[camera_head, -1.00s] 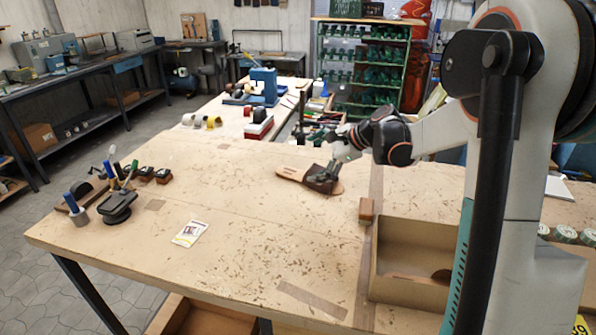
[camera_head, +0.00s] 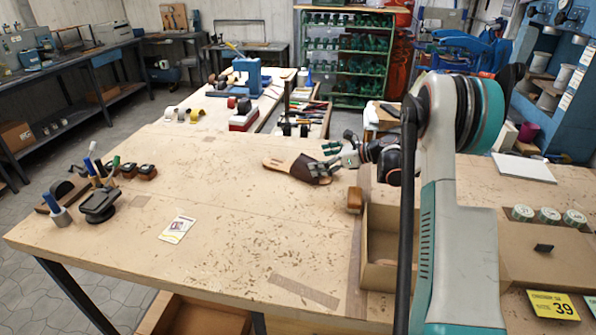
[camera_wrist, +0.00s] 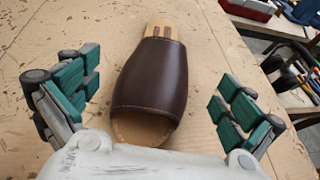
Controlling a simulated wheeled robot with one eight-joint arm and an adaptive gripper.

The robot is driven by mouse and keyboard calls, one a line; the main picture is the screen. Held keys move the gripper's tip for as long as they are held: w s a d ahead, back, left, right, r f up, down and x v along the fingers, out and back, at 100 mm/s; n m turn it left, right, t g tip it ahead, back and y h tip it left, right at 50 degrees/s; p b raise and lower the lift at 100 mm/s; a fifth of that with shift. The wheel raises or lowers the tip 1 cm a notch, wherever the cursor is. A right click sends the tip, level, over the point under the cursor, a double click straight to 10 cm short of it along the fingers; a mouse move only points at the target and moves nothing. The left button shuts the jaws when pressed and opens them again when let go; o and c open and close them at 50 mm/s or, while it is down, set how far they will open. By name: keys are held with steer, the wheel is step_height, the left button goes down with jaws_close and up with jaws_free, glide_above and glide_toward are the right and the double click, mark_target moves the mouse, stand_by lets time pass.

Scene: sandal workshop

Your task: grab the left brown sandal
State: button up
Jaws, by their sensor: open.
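A dark brown sandal (camera_head: 297,168) with a tan sole lies on the wooden worktable, right of its middle. In the wrist view the sandal (camera_wrist: 152,80) lies between my spread fingers, its wide brown strap facing the camera and its tan end pointing away. My gripper (camera_head: 335,157) is open with green finger pads, at the right side of the sandal in the head view. The wrist view shows my gripper (camera_wrist: 165,98) with a gap on both sides of the sandal. Only one sandal shows clearly on the table.
A small brown block (camera_head: 354,200) and an open cardboard box (camera_head: 379,273) are to the right. A card (camera_head: 177,229) lies at the front left, near a black tool (camera_head: 99,205). A red-and-white box (camera_head: 244,116) stands behind.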

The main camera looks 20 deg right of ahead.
mark_target(298, 161)
steer(key=b+x, duration=0.2)
steer(key=x, duration=0.6)
steer(key=shift+w+a, duration=0.15)
steer(key=shift+w, duration=0.05)
steer(key=shift+r, duration=0.1)
steer(key=c, duration=1.4)
steer(key=shift+c, duration=0.2)
